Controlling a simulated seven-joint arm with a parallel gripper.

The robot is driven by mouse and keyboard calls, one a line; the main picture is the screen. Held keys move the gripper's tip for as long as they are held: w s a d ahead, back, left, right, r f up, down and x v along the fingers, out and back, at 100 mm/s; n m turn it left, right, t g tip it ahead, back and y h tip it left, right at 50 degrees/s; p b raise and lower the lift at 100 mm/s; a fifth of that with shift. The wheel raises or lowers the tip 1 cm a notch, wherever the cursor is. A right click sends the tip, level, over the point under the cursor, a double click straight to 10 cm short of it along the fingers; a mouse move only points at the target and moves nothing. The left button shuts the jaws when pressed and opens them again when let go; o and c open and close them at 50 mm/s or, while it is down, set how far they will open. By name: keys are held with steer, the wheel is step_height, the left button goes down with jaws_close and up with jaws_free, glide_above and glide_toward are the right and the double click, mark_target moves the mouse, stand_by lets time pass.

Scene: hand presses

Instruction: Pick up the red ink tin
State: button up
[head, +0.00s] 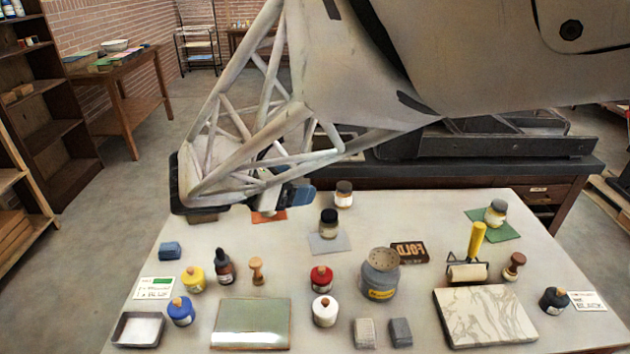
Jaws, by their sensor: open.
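The red ink tin (321,280) stands upright near the middle of the table, with a small wooden knob on its lid and a pale label. It is between the wooden-handled stamp on its left and the grey shaker can on its right, with the white tin just in front. My gripper (246,203) is over the back left of the table, behind and left of the red tin and apart from it. It is open and I see nothing held in it. My arm hides part of the table's back edge and most of an orange card (270,216).
The white tin (324,312), grey shaker can (380,275), stamp (257,272) and dropper bottle (224,268) stand near the red tin. Yellow (193,281) and blue (181,313) tins stand left. A dark-lidded jar (328,229) stands behind it. A marbled slab (485,316) lies right.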

glide_toward(313, 280)
steer(key=x, duration=0.5)
steer(key=shift+d+f, duration=0.1)
steer(key=shift+d, duration=0.05)
steer(key=shift+x, duration=1.25)
steer(key=shift+d, duration=0.1)
steer(key=shift+x, duration=2.5)
steer(key=shift+w, duration=0.1)
steer(key=c, duration=0.9)
steer(key=shift+o, duration=0.2)
